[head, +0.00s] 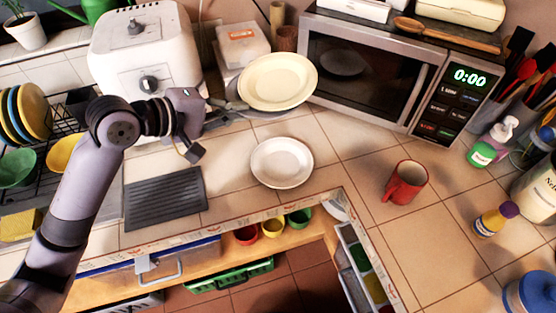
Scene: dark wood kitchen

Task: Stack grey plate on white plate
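A cream-coloured plate (278,82) sits tilted at the back of the counter, in front of the microwave's left side. What supports it is hidden. A smaller pale greyish-white plate (282,162) lies flat and empty on the tiles, nearer to me. No plate is plainly grey, so I cannot tell for sure which is the grey one. My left gripper (198,128) is in front of the toaster, left of both plates. Its lower finger stands spread away and it looks open, with no plate between its fingers. My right gripper is not in view.
A white toaster (145,55) stands behind my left gripper. A microwave (372,75) stands at the back. A dark ridged mat (166,197) lies front left, and a red mug (406,182) stands right. A dish rack (75,125) is at left. Tiles around the smaller plate are clear.

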